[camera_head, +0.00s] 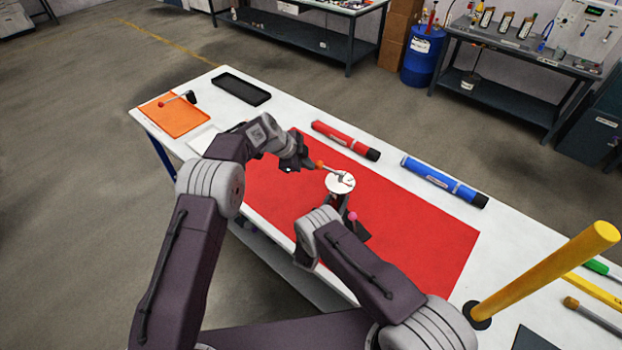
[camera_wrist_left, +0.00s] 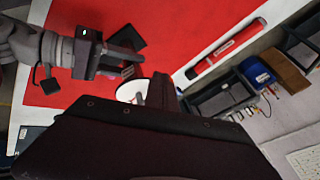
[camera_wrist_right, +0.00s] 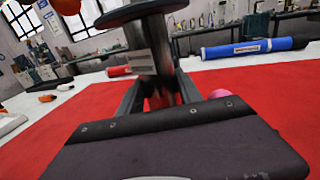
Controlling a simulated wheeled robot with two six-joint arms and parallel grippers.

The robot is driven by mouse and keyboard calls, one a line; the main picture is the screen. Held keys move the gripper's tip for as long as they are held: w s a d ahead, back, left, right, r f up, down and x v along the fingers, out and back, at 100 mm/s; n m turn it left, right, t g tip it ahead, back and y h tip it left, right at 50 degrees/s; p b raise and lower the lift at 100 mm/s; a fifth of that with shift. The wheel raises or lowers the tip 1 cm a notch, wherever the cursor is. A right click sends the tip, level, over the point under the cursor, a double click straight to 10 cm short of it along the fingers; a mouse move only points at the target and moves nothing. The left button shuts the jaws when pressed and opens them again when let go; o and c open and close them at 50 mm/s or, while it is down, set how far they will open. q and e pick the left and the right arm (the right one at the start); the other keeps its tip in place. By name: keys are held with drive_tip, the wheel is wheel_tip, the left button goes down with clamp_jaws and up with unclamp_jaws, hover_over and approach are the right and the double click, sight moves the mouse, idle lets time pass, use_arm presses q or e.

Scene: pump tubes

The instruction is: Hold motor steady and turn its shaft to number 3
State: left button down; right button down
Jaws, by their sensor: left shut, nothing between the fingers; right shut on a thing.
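The motor shows its white round dial (camera_head: 340,183) on the red mat, with a thin pointer across it. In the right wrist view its dark cylindrical body (camera_wrist_right: 150,65) stands upright between the fingers of my right gripper (camera_wrist_right: 160,95), which is shut on it. My left gripper (camera_head: 305,160) is shut and empty, its tips just beside and above the dial. In the left wrist view the dial (camera_wrist_left: 130,92) is partly hidden behind the left gripper. An orange tip (camera_head: 320,165) shows between the left gripper and the dial. The dial's numbers are too small to read.
A red tube (camera_head: 340,138) and a blue tube (camera_head: 440,180) lie along the mat's far edge. A yellow post (camera_head: 550,268) stands at the right. The red mat (camera_head: 425,235) has free room on the right.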

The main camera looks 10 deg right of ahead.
drive_tip(key=c, duration=0.7)
unclamp_jaws()
use_arm(q)
drive_tip(key=w+a+f+v, duration=0.1)
drive_tip(key=a+v, duration=0.1)
drive_tip(key=v, duration=1)
drive_tip(key=shift+a, duration=0.4)
